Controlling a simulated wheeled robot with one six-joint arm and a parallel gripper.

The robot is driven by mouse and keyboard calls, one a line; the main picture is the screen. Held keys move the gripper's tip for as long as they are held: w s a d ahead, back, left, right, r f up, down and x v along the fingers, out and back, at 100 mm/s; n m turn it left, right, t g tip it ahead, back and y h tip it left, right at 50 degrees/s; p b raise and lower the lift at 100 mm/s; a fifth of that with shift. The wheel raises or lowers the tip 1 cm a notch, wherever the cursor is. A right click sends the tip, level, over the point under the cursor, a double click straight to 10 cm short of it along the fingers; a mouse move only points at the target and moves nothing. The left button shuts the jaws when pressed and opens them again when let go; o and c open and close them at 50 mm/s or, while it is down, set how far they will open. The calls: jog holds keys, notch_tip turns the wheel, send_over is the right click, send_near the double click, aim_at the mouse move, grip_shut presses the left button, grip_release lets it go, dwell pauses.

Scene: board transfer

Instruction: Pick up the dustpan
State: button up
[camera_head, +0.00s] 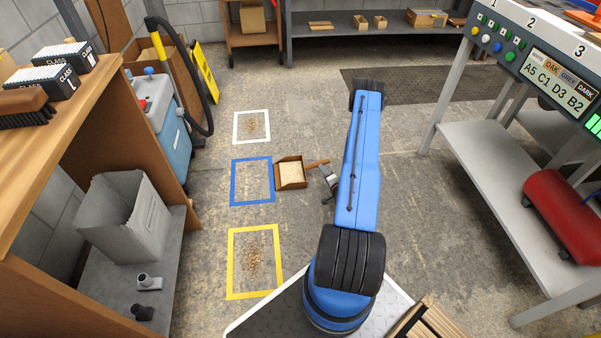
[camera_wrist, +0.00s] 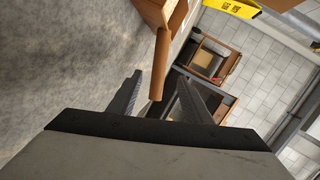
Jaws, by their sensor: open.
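The brown dustpan (camera_head: 292,187) sits on the concrete floor just right of the blue taped square, with pale, sawdust-like material inside. Its wooden handle (camera_head: 318,163) points right, toward my gripper (camera_head: 329,178). In the wrist view part of the dustpan (camera_wrist: 152,10) shows at the top, and its handle (camera_wrist: 160,62) reaches down between the fingers. My gripper (camera_wrist: 160,82) is open there, with one finger on each side of the handle and gaps visible. Contact with the handle cannot be made out. My blue arm hides some floor to the right.
Taped squares in white (camera_head: 252,141), blue (camera_head: 233,182) and yellow (camera_head: 232,265) hold scattered debris. A wooden bench (camera_head: 110,90) with a grey bin (camera_head: 120,215) stands left, beside a blue vacuum (camera_head: 172,135). A metal table (camera_head: 480,165) stands right. Floor around the dustpan is mostly clear.

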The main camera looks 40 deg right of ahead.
aim_at(316, 165)
jog(key=x, duration=0.4)
jog(key=shift+w+d, duration=0.1)
jog(key=shift+w, duration=0.1)
jog(key=x, duration=0.2)
jog(key=a+x, duration=0.1)
jog(key=x, duration=0.1)
jog(key=shift+w+d+f, duration=0.1)
jog(key=shift+w+f, duration=0.05)
jog(key=shift+f, duration=0.15)
jog(key=shift+w+d+f, duration=0.15)
jog(key=shift+w+d, duration=0.1)
jog(key=shift+w, duration=0.25)
jog(key=shift+c, duration=0.4)
grip_shut()
